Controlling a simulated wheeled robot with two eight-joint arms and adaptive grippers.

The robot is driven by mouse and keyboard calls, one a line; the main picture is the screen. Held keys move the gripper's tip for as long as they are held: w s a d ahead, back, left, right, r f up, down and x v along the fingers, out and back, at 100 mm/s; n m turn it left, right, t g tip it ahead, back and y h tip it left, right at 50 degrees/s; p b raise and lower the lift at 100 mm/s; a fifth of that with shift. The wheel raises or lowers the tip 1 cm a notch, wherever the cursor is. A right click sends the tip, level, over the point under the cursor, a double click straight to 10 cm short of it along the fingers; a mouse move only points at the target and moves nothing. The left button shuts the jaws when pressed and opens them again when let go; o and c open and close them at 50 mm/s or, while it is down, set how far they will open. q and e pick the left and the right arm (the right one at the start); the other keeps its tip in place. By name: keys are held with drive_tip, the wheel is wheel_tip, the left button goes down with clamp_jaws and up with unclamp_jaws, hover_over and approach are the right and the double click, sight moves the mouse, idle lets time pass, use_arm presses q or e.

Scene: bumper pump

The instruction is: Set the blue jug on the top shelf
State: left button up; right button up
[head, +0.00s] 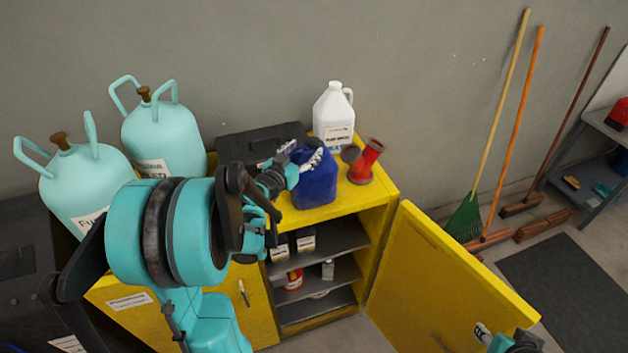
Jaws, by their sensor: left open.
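The blue jug (317,186) stands on the top of the yellow cabinet (377,194), near its front edge. My left gripper (301,158) is open at the jug's upper part, and its fingers hide the jug's top and handle. I cannot tell whether they touch it.
A white jug (334,117), a red pipe fitting (366,162) and a black case (240,144) stand around the blue jug. The yellow door (432,275) swings out to the right. The top shelf's right part looks bare. Lower shelves hold small items. Teal gas cylinders (165,135) stand left.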

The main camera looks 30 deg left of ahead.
sight(310, 147)
use_arm(q)
drive_tip(key=shift+w+d, duration=0.15)
drive_tip(key=shift+w, duration=0.35)
drive_tip(key=w, duration=0.2)
drive_tip(key=w+f+p, duration=0.1)
drive_tip(key=w, duration=0.1)
drive_tip(key=shift+w, duration=0.3)
drive_tip(key=shift+s, duration=0.1)
drive_tip(key=shift+r, duration=0.1)
drive_tip(key=shift+c, duration=0.4)
